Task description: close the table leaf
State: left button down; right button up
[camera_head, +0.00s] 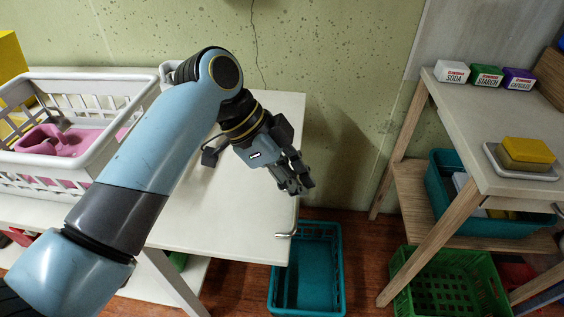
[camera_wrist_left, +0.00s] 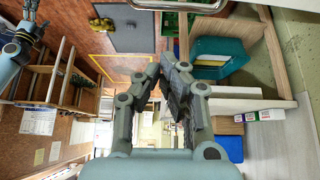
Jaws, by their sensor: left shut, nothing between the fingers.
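The table leaf (camera_head: 225,235) is a pale panel with a small metal handle (camera_head: 287,234) at its front right corner. It looks level, extending toward the right; any hinge line is hidden behind my arm. My left gripper (camera_head: 298,187) is above the leaf's right edge, behind the handle and apart from it. Its fingers are shut with nothing between them. The fingers also show in the left wrist view (camera_wrist_left: 163,72). My right gripper (camera_wrist_left: 30,22) shows small at the upper left of the left wrist view; its jaws are too small to read.
A white basket (camera_head: 60,170) with a pink item stands at the left. A teal crate (camera_head: 335,265) is on the floor by the leaf's edge. A wooden side table (camera_head: 460,120) stands at the right, with a green crate (camera_head: 445,290) below. The wall is close behind.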

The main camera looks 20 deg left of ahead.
pick_arm(q)
send_over(296, 215)
notch_tip(296, 215, down, 4)
jog(key=shift+d+f, duration=0.1)
jog(key=shift+f, duration=0.85)
pick_arm(e)
jog(key=shift+w+f, duration=0.1)
jog(key=shift+w, duration=0.95)
jog(key=shift+s, duration=0.3)
pick_arm(q)
jog(key=shift+f, duration=0.1)
pick_arm(e)
jog(key=shift+a, duration=0.1)
